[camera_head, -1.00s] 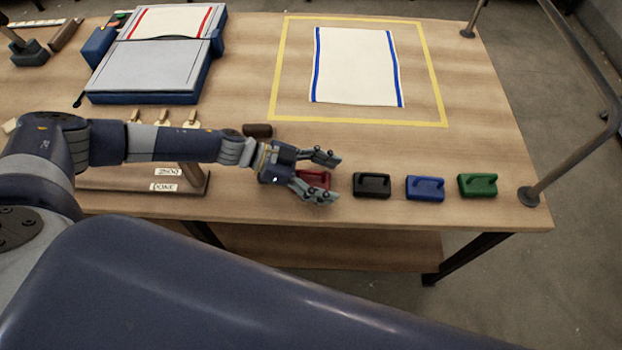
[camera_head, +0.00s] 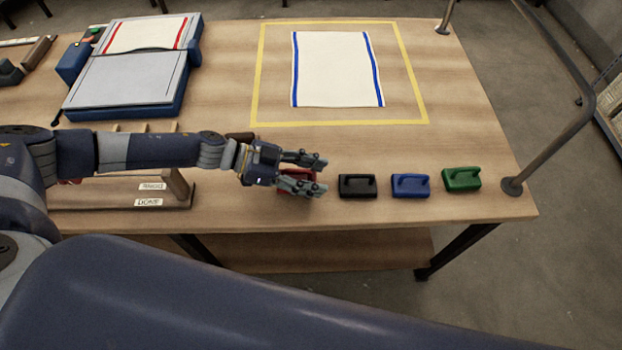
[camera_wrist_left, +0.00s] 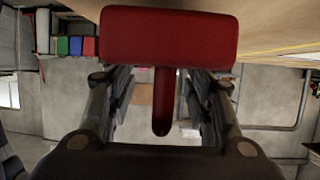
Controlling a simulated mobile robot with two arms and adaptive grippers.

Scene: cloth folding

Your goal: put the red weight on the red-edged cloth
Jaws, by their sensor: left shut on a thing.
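The red weight (camera_head: 293,174) stands at the left end of a row of weights near the table's front edge, partly hidden by my left gripper (camera_head: 319,174). In the left wrist view the red weight (camera_wrist_left: 168,38) fills the top, its handle between my fingers. My left gripper is shut on this handle. The red-edged cloth (camera_head: 145,36) lies flat on the far part of the grey folding board (camera_head: 125,85), at the upper left, away from the gripper. I cannot tell whether the weight is clear of the table. My right gripper is not in view.
A black weight (camera_head: 358,187), a blue weight (camera_head: 411,187) and a green weight (camera_head: 462,180) stand to the right. A blue-edged cloth (camera_head: 336,70) lies inside a yellow outline (camera_head: 412,75). A labelled wooden rack (camera_head: 120,197) is below my left arm. A metal rail (camera_head: 555,140) borders the right.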

